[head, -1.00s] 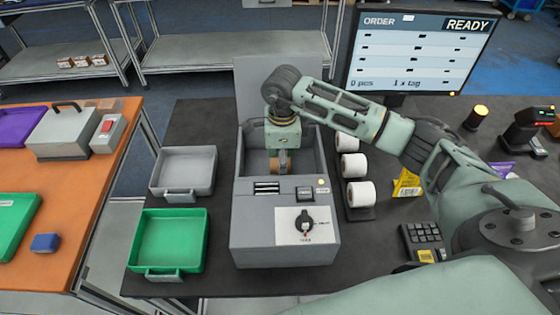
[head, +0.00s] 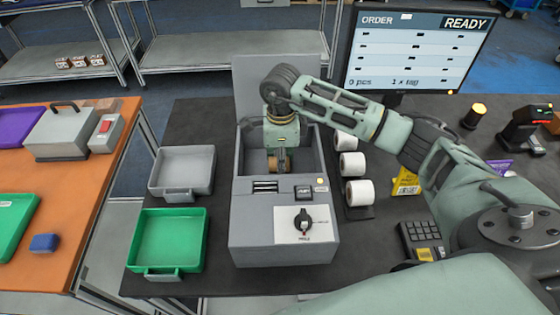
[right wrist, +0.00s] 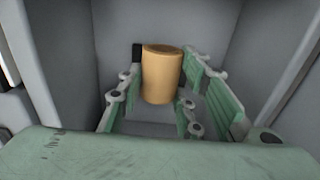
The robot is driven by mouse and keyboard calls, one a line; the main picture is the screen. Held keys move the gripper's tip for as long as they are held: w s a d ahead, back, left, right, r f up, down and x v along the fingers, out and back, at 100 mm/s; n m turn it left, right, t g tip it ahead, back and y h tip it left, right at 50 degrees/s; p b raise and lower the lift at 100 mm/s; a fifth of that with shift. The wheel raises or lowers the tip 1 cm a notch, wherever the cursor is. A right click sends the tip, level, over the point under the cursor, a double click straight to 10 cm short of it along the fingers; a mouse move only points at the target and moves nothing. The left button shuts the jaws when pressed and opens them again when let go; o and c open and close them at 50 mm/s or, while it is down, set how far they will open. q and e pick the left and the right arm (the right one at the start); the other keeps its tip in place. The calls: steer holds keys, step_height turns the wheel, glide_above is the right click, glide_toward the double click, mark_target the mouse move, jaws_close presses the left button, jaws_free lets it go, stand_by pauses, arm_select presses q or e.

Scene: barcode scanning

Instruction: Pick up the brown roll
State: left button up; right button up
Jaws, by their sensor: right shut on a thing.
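The brown roll (right wrist: 162,75) is a small tan cylinder between the fingers of my right gripper (right wrist: 163,90) in the right wrist view. In the head view the roll (head: 279,163) shows low inside the open grey printer box (head: 240,168), below my right gripper (head: 279,152). The right gripper reaches down into the box and is shut on the roll. Whether the roll touches the box floor cannot be told. My left gripper is not in view.
Three white rolls (head: 359,192) stand in a row right of the box. A grey tray (head: 155,187) and a green tray (head: 137,243) lie to its left. A monitor (head: 418,50) stands behind on the right. The box walls surround the gripper closely.

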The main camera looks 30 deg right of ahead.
steer(key=r, duration=0.1)
steer(key=r+b, duration=0.2)
steer(key=r, duration=0.1)
steer(key=shift+s+d, duration=0.2)
steer(key=shift+d, duration=0.05)
steer(key=shift+s+d+r+b, duration=0.6)
steer(key=shift+s+d+r, duration=0.5)
steer(key=shift+s, duration=0.5)
steer(key=shift+s+d+r+b, duration=0.6)
steer(key=shift+s+d+r, duration=0.25)
steer(key=shift+s+r, duration=0.55)
steer(key=shift+s+d+r+b, duration=0.6)
steer(key=shift+s+d+r, duration=0.4)
steer(key=shift+s, duration=0.75)
steer(key=shift+f, duration=0.1)
